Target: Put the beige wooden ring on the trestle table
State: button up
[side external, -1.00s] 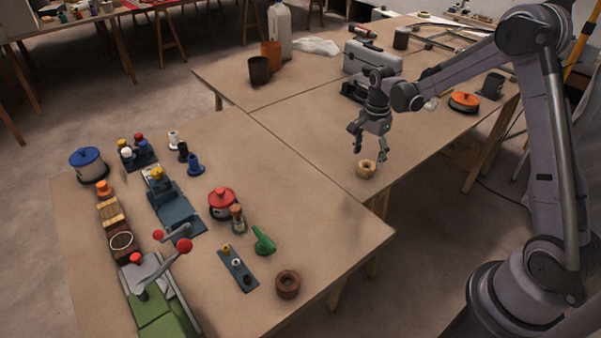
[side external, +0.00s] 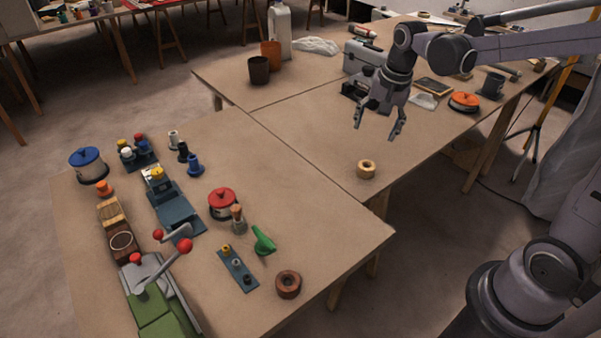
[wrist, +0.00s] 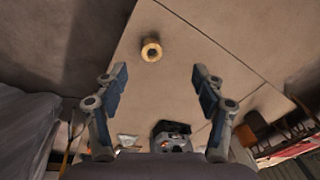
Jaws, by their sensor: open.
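The beige wooden ring (side external: 366,169) lies on the trestle table (side external: 318,140), close to its near edge and near the seam with the front-left table. In the wrist view the ring (wrist: 151,50) lies alone on bare table top, ahead of the fingers and between their lines. My gripper (side external: 378,132) is open and empty, above and behind the ring and apart from it. Both fingers also show in the wrist view, spread wide (wrist: 157,76). Nothing hides the ring.
The front-left table holds a red-lidded pot (side external: 222,202), a brown ring (side external: 288,284), a green object (side external: 263,241) and a green machine with red knobs (side external: 165,310). A grey toolbox (side external: 361,58) and an orange-lidded pot (side external: 464,102) stand farther back. The table around the ring is clear.

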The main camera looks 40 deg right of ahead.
jog(key=s+a+n+t, duration=0.4)
jog(key=s+a+n, duration=0.4)
jog(key=s+n, duration=0.4)
jog(key=shift+a+r+t, duration=0.2)
jog(key=shift+r+t, duration=0.2)
jog(key=shift+r, duration=0.05)
jog(key=shift+s, duration=0.1)
